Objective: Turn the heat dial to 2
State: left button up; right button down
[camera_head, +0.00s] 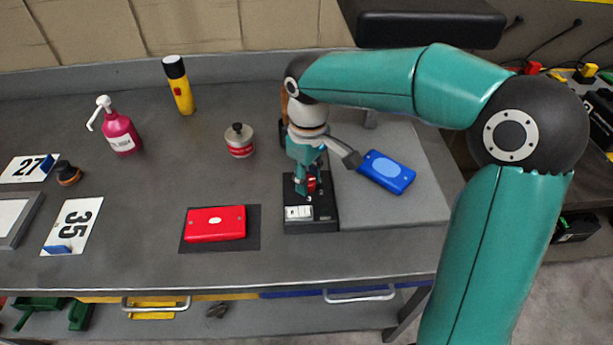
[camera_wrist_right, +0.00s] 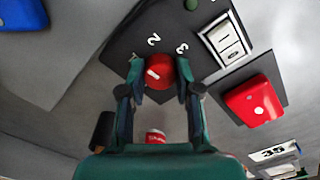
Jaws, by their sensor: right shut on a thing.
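The heat dial is a red knob (camera_head: 312,184) on a black control box (camera_head: 324,212) near the middle of the bench. In the right wrist view the red knob (camera_wrist_right: 159,72) has a short white mark, and the printed numbers 2 and 3 show on the black panel beyond it. My right gripper (camera_head: 306,183) comes down from above and is shut on the knob. In the right wrist view its fingers (camera_wrist_right: 157,80) stand on either side of the knob and partly hide the panel. The left gripper is not in view.
A white switch (camera_head: 299,212) sits on the same box. A blue case (camera_head: 387,172) lies on a grey board at right, and a red case (camera_head: 216,223) lies at left. A red-labelled can (camera_head: 239,140), pink pump bottle (camera_head: 119,131) and yellow flashlight (camera_head: 179,86) stand farther back.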

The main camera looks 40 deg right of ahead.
jog(key=m, duration=0.6)
jog(key=shift+w+r+m, duration=0.2)
jog(key=shift+m, duration=0.2)
dwell(0.3)
jog(key=c, duration=0.8)
grip_release()
jog(key=shift+f, duration=0.1)
jog(key=shift+c, duration=0.2)
jog(key=shift+o, duration=0.2)
notch_tip(320, 180, up, 12)
jog(key=shift+f, duration=0.1)
